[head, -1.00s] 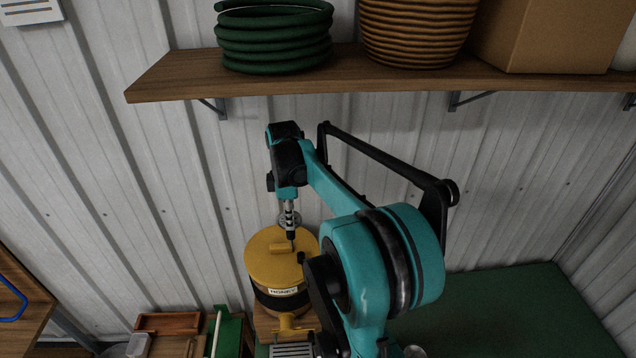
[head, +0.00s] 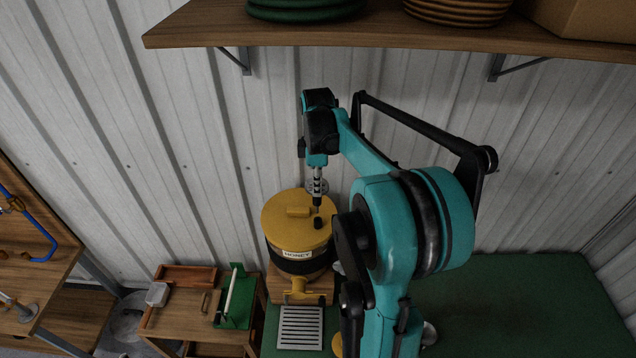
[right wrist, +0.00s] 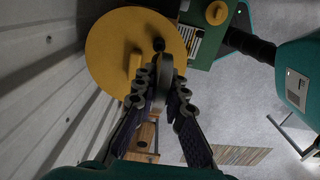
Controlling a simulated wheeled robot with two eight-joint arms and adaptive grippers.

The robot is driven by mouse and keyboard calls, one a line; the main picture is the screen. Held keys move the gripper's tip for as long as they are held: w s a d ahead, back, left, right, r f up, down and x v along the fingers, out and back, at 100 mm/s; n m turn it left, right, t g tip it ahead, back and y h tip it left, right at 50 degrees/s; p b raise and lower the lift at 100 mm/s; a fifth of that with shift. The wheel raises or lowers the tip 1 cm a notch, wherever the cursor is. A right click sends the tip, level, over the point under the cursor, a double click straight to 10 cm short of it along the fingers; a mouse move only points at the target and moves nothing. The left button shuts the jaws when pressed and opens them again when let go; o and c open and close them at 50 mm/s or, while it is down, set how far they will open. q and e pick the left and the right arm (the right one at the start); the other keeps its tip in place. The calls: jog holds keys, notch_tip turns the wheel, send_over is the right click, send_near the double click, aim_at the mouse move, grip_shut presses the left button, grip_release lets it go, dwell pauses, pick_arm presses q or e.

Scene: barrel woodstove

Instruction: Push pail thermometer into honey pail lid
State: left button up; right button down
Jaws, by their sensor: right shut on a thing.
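The honey pail (head: 298,262) stands at the back of the green-topped bench, with a yellow lid (head: 280,215) and a HONEY label. A raised yellow handle and a small black fitting (head: 318,223) sit on the lid. The fitting also shows in the right wrist view (right wrist: 158,44). My right gripper (head: 317,178) points down over the lid, shut on the pail thermometer (head: 317,188), whose round grey head shows edge-on between the fingers in the right wrist view (right wrist: 167,74). Its stem points down near the black fitting; I cannot tell whether they touch. My left gripper is out of view.
A yellow spout (head: 300,290) projects from the pail's front above a slotted tray (head: 300,328). A wooden shelf (head: 400,28) hangs above my arm. A small cart (head: 180,308) stands left. The green bench top (head: 510,310) is clear at right.

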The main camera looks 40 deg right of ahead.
jog(key=shift+a+f, duration=0.15)
jog(key=shift+f, duration=0.2)
jog(key=shift+f+b, duration=0.3)
jog(key=shift+d+f, duration=0.3)
jog(key=shift+f, duration=0.05)
jog(key=shift+d+f, duration=0.1)
jog(key=shift+d, duration=0.05)
jog(key=shift+a, duration=0.3)
jog(key=shift+d+f+b, duration=0.1)
jog(key=shift+f+b, duration=0.15)
jog(key=shift+b, duration=0.2)
jog(key=shift+d, duration=0.1)
